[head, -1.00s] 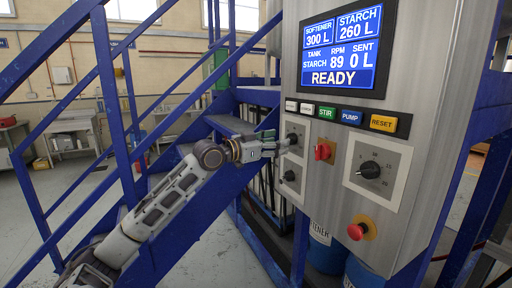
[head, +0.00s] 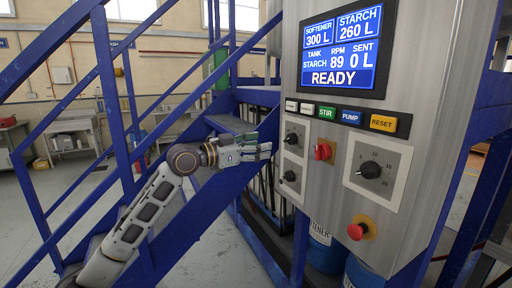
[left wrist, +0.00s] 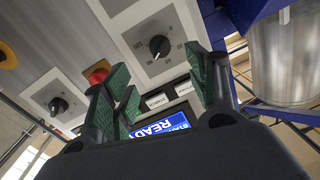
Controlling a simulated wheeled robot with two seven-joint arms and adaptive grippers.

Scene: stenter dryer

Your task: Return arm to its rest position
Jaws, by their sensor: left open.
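My left arm reaches in from the lower left in the head view. Its gripper (head: 262,151) is open and empty, a little left of the control panel (head: 318,198) and apart from its knobs. In the left wrist view the two green-padded fingers of the left gripper (left wrist: 165,90) stand apart with nothing between them. Beyond them are a black knob (left wrist: 159,46) on a white dial plate and part of the blue screen (left wrist: 162,127). My right gripper is not in view.
The panel carries a screen (head: 339,50) reading READY, a red selector (head: 324,151), a large dial (head: 370,170) and a red stop button (head: 356,231). Blue stair rails (head: 115,110) stand behind my arm. Blue drums (head: 326,255) stand below the panel.

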